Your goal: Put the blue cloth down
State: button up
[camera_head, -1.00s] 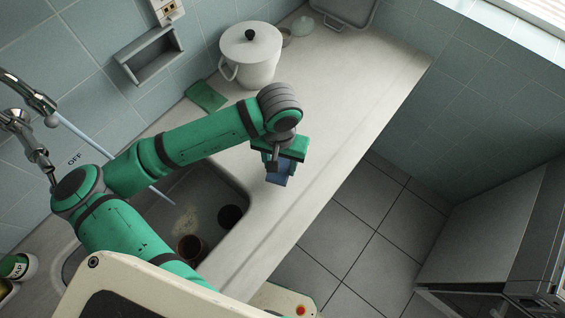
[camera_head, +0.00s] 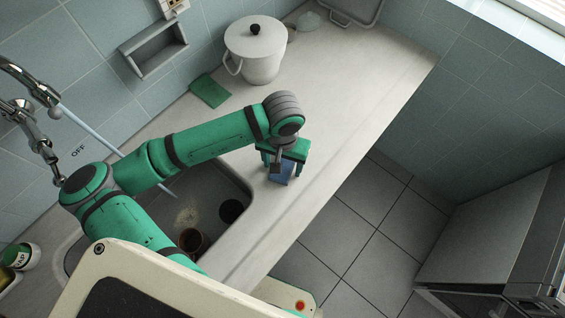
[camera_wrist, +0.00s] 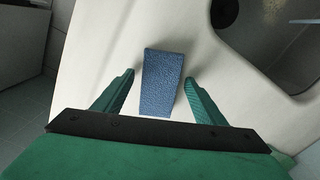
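The blue cloth (camera_head: 281,174) is a small folded rectangle beneath my gripper, near the counter's front edge beside the sink. In the wrist view the cloth (camera_wrist: 162,84) lies between my two green fingers. My gripper (camera_wrist: 158,77) is open, with pale counter showing between each finger and the cloth. In the head view my gripper (camera_head: 284,164) points down over the cloth and partly hides it. The cloth appears to rest on the counter, though its underside is hidden.
The sink (camera_head: 215,180) is left of the cloth, with a brown cup (camera_head: 191,240) in it. A white lidded pot (camera_head: 257,60) and a green cloth (camera_head: 210,91) stand farther back. The counter (camera_head: 345,75) is clear toward the upper right. Its front edge drops to the tiled floor.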

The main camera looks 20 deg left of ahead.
jog(key=shift+r, duration=0.1)
notch_tip(320, 180, up, 12)
jog(key=shift+r, duration=0.15)
dwell(0.4)
dwell(0.6)
